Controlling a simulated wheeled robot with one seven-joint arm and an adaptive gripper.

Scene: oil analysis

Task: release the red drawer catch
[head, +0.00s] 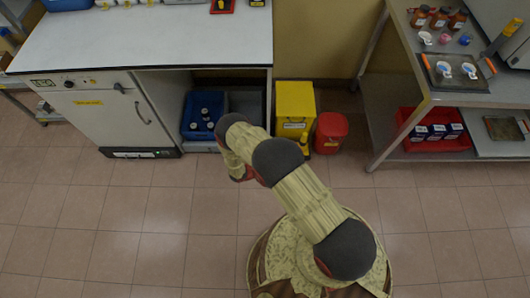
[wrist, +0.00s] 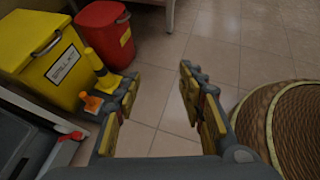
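The red catch (wrist: 72,136) shows in the wrist view at the lower left, a small red lever at the edge of a grey drawer-like unit (wrist: 28,133). My gripper (wrist: 160,75) is open, with nothing between its fingers but a view of the tiled floor. The catch lies to the left of the left finger, apart from it. In the head view my arm covers the gripper, and I cannot make out the catch there.
A yellow bin (head: 295,101) and a red bin (head: 331,131) stand right of the counter (head: 150,42). A blue crate (head: 187,128) with bottles sits below it. In the wrist view, a yellow object (wrist: 101,70) and an orange piece (wrist: 92,103) are near the left finger.

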